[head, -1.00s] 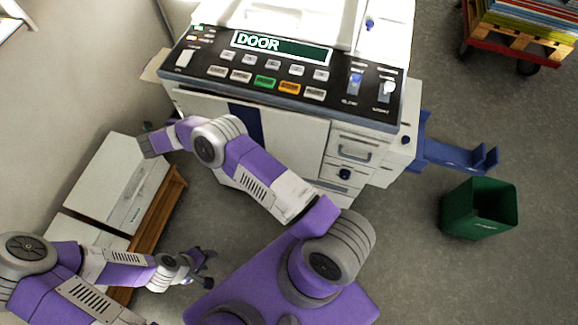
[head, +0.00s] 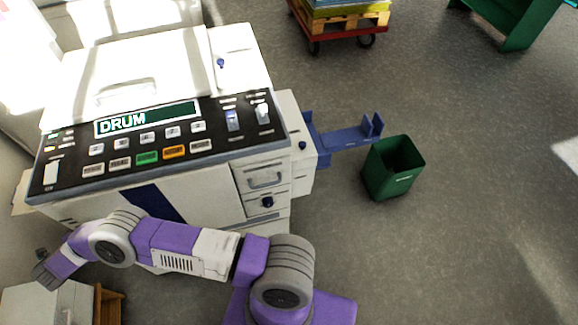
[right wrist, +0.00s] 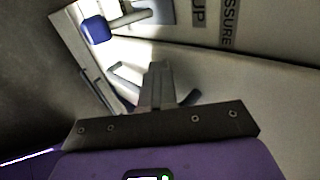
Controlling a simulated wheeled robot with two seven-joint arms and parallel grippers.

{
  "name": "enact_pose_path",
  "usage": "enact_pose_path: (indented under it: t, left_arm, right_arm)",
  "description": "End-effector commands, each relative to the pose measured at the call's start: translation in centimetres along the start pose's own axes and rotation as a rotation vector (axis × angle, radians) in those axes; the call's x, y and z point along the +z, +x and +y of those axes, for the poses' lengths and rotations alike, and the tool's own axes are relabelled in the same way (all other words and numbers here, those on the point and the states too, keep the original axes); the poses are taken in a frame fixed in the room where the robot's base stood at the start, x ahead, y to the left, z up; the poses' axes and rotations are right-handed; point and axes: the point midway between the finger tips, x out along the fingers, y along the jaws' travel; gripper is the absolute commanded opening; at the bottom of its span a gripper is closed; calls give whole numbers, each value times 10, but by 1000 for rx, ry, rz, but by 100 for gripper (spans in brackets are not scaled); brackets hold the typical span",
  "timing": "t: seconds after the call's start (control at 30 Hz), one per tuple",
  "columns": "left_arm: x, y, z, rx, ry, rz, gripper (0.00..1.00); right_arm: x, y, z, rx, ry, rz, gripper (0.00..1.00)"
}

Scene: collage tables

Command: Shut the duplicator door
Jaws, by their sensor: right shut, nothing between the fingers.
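The duplicator (head: 150,60) stands at the left in the head view, its display (head: 148,119) reading DRUM. Its front door (head: 200,195), a pale panel beside a dark blue stripe, looks flush with the front. My arm hides the door's lower part. My right gripper (head: 40,254) is at the machine's front left corner, small and partly hidden in the head view. In the right wrist view its fingers (right wrist: 158,85) are shut and empty, close to a pale surface with printed lettering and a blue knob (right wrist: 97,30). My left gripper is not in view.
A blue tray (head: 345,138) juts from the machine's right side, with a green bin (head: 392,168) beside it. A loaded red cart (head: 340,27) stands at the back. A pale box (head: 45,305) is at lower left. The floor at right is clear.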

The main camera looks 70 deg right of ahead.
Motion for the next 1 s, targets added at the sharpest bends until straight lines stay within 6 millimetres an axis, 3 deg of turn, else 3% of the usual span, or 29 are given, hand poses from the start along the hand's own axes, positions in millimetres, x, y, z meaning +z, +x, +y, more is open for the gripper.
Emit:
enact_pose_path:
  t: [0.17,0.3,0.5,0.7,1.0]
  left_arm:
    - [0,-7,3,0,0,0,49]
    - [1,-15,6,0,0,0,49]
    - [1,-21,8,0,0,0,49]
    - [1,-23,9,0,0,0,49]
    - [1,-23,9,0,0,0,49]
  right_arm:
    - [3,-30,19,6,-1,-2,0]
    - [3,-68,19,9,-2,-4,0]
    - [1,-104,20,10,-2,-1,0]
    - [0,-122,21,12,-1,0,0]
    - [0,-120,21,3,-24,-11,0]
